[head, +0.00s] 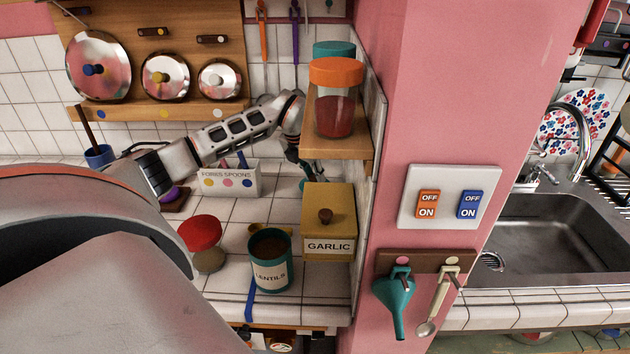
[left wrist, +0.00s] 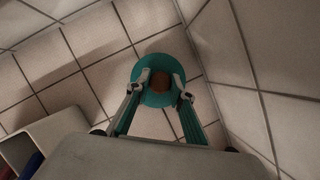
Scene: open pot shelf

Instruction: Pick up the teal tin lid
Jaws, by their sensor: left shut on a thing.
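The teal tin lid (left wrist: 154,99) is a round teal disc with a brown knob in the left wrist view. My left gripper (left wrist: 161,81) is shut on it, with a finger on either side of the knob. In the head view my left gripper (head: 306,172) reaches behind the small wooden shelf and is mostly hidden, with the lid barely visible there. The teal lentils tin (head: 270,262) stands on the tiled counter with its top open and brown contents showing. My right gripper is not in view.
A yellow garlic box (head: 329,220) stands right of the tin, below the wooden shelf (head: 338,148) that carries an orange-lidded jar (head: 336,98). A white spoon box (head: 230,181) stands behind. A pink pillar (head: 430,120) bounds the right.

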